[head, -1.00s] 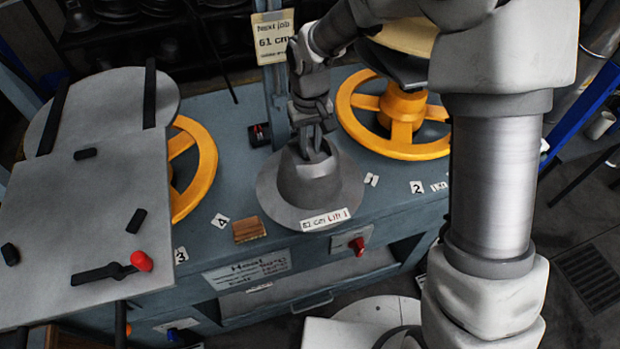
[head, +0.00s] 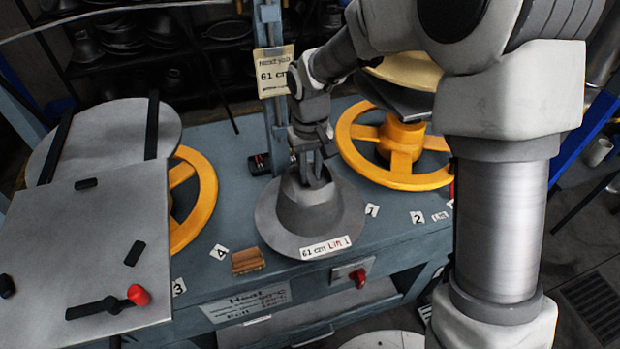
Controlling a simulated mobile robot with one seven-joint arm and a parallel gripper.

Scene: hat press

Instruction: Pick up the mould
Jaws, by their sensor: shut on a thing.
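The mould (head: 308,218) is a grey, hat-shaped metal form with a wide brim, at the middle of the blue-grey bench. A white label (head: 326,247) on its front brim reads "61 cm" and "Lift 1". My gripper (head: 314,172) points down into the top of the mould's crown and is shut on it. The exact contact of the fingers is partly hidden inside the crown. I cannot tell whether the brim is clear of the bench.
Yellow handwheels (head: 396,150) (head: 196,200) stand right and left of the mould. A wooden block (head: 247,261) and numbered tags (head: 219,252) lie on the bench. A grey plate with a red-knobbed lever (head: 138,295) fills the left. A post with a "61 cm" sign (head: 274,72) rises behind.

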